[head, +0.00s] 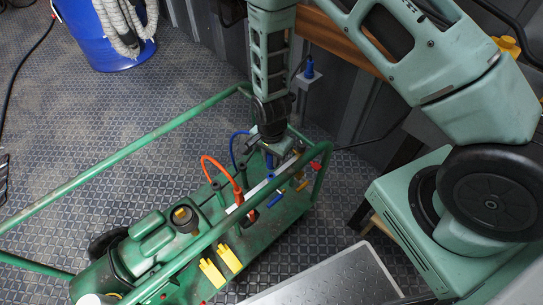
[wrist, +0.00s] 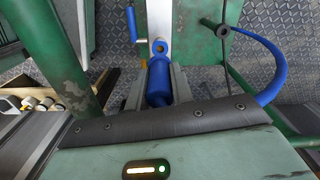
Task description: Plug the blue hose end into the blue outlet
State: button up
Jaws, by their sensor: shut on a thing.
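My gripper (head: 271,157) is over the right end of the green cart, pointing down. In the wrist view its fingers (wrist: 158,88) are closed around a blue cylindrical hose end (wrist: 158,76). The blue hose (wrist: 273,62) curves away to the right there, and it shows left of my gripper in the head view (head: 233,147). A small blue ring (wrist: 160,47) lies just beyond the hose end, at a pale bar (wrist: 160,17). A blue handle (wrist: 131,22) is beside that bar. I cannot tell which blue part is the outlet, or whether the hose end touches it.
An orange hose (head: 222,168) runs to the pale bar on the cart. Green cart rails (head: 130,148) surround the machine, with one close to my gripper. Yellow clips (head: 221,265) are at the front. A blue drum (head: 102,38) stands at the back left on open patterned floor.

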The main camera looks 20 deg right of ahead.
aim_at(271, 169)
jog(key=shift+f+b, duration=1.9)
jog(key=shift+f, duration=0.6)
jog(key=shift+p, duration=0.5)
jog(key=shift+f+b, duration=0.4)
jog(key=shift+f, duration=0.25)
dwell(0.4)
jog(key=o, duration=1)
jog(key=shift+r, duration=0.1)
jog(key=shift+r, duration=0.1)
notch_tip(271, 169, up, 17)
jog(key=p, duration=0.4)
jog(key=shift+r, duration=0.1)
